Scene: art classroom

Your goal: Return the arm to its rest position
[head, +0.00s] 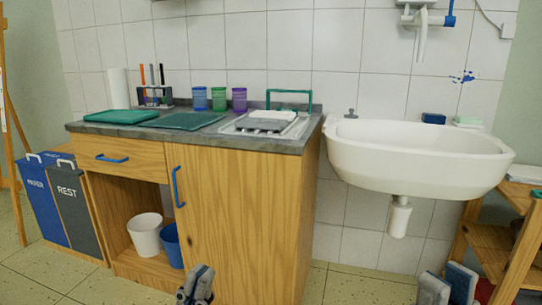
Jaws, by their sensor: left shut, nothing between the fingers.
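My left gripper (196,284) shows at the bottom edge, in front of the wooden cabinet (235,225). It is shut and empty, its fingers pointing up in the picture. It holds nothing and appears apart from the cabinet. The rest of its arm is cut off by the lower edge of the head view. My right gripper is not in view.
The grey counter (305,140) holds green trays (190,121), cups (219,98) and a tool rack (154,96). A white sink (415,155) is at right. Buckets (146,235) stand in the open shelf, bins (75,205) at left. A wooden rack (490,240) stands far right.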

